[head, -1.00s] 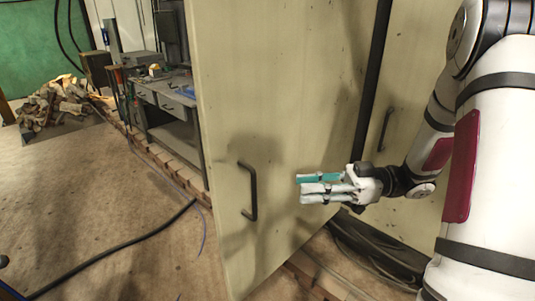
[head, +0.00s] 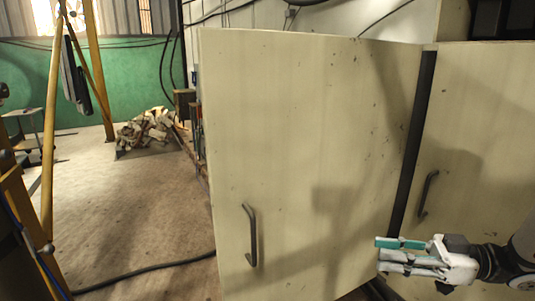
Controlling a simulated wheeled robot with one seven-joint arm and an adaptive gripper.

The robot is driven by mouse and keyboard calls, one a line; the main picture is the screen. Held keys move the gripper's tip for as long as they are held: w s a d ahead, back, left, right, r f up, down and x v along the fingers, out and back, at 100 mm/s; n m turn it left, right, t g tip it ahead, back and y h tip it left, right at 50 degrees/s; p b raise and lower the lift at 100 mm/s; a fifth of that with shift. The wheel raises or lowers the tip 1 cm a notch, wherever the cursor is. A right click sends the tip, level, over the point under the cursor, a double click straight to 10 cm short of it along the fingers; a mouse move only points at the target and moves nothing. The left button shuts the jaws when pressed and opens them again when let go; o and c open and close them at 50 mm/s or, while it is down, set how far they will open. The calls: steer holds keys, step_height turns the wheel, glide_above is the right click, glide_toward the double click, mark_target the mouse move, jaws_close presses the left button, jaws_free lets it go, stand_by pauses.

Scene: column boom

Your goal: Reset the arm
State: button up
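My gripper (head: 380,256) is at the lower right of the head view, with its fingers pointing left. One finger has a teal pad and the others look white. It is in front of the cabinet, apart from the handles, and nothing shows in it. How far apart the fingertips are is hard to tell from this side. The cream cabinet door (head: 310,130) stands swung open, with a dark bar handle (head: 250,235) near its left edge. A second cream door (head: 475,130) with its own dark handle (head: 427,193) is at the right.
A black cable (head: 150,273) lies on the floor at the left. A wood pile (head: 146,130) is at the back by a green wall (head: 110,83). Yellow posts (head: 50,120) stand at the far left. The brown floor between is mostly clear.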

steer(key=w+r+m+t+h, duration=0.25)
steer(key=w+t+h, duration=0.45)
steer(key=w, duration=0.4)
steer(key=w+d+r+m+t+h, duration=0.1)
steer(key=w+d+r+m+h, duration=0.1)
steer(key=d+r+m+h, duration=0.35)
steer(key=s+r+m+g+h, duration=0.3)
steer(key=s+m+h, duration=0.35)
steer(key=s, duration=0.65)
steer(key=s+a+f+g+y, duration=0.1)
steer(key=s+a+f+g, duration=0.1)
steer(key=s+a, duration=0.3)
steer(key=s+a+f+g, duration=0.3)
steer(key=s+a, duration=0.2)
steer(key=s, duration=0.8)
steer(key=shift+s+a+f+m+y, duration=0.15)
steer(key=shift+a+f+m+y, duration=0.1)
steer(key=shift+m+y, duration=0.15)
steer(key=shift+r, duration=0.1)
